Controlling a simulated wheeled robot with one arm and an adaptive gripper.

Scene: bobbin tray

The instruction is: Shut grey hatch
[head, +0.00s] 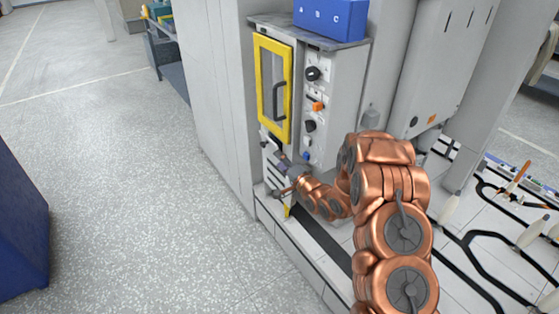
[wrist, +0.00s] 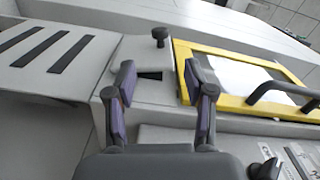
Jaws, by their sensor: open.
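A grey panel with dark slots (wrist: 52,58), which looks like the grey hatch, is at the left of the wrist view. Its near edge seems to stand out from the cabinet, but how far it is open I cannot tell. Beside it is a grey face with a black knob (wrist: 160,35) and a small dark slot. My gripper (wrist: 158,82) is open and empty, its two fingers apart in front of that face. In the head view my gripper (head: 274,175) is low at the cabinet front, below the yellow-framed door, and partly hides the hatch area.
The yellow-framed door (head: 259,85) with a dark handle appears closed above my gripper. Knobs and an orange switch (head: 318,106) are on the panel to its right. A blue box (head: 331,18) stands on the cabinet. The speckled floor (head: 130,190) at left is clear.

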